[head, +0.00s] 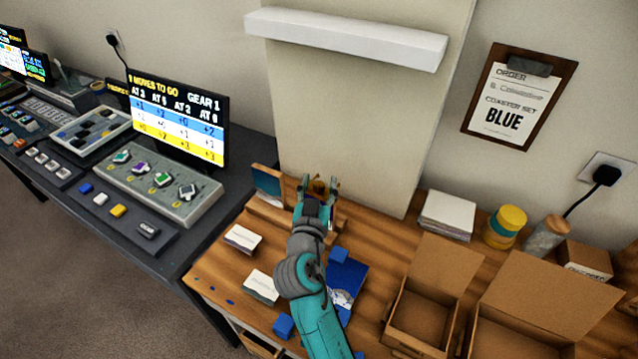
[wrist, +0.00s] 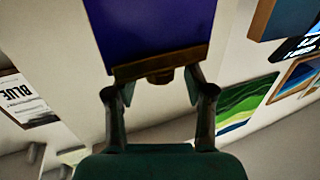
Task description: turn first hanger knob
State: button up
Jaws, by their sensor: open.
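In the head view my gripper (head: 318,184) is over the back of the wooden table, with its fingers apart. A small brown piece (head: 318,188) shows between them. In the wrist view my gripper (wrist: 160,92) is open, and a brown knob-like piece (wrist: 165,76) sits under the wooden edge (wrist: 147,67) of a dark blue panel (wrist: 150,30), between the fingertips. I cannot tell whether the fingers touch it, nor which part is the first hanger knob. A grey panel with several coloured knobs (head: 163,179) is on the dark desk at left, away from my gripper.
Open cardboard boxes (head: 420,318) stand at the right of the table (head: 215,268). White cards (head: 242,239) and blue blocks (head: 283,326) lie at its front left. A white shelf (head: 345,38) juts from the wall above. A screen (head: 178,118) stands on the dark desk.

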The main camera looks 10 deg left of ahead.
jog(key=shift+w, duration=0.25)
grip_shut()
jog(key=shift+m+h, duration=0.3)
jog(key=shift+h, duration=0.2)
jog(key=shift+a+m+h, duration=0.15)
jog(key=shift+m+h, duration=0.55)
jog(key=shift+h, duration=0.4)
jog(key=shift+m+g+h, duration=0.7)
jog(key=shift+m+h, duration=0.4)
jog(key=shift+h, duration=0.5)
jog(key=shift+m+g+h, duration=0.7)
jog(key=shift+m+h, duration=0.4)
jog(key=shift+h, duration=0.5)
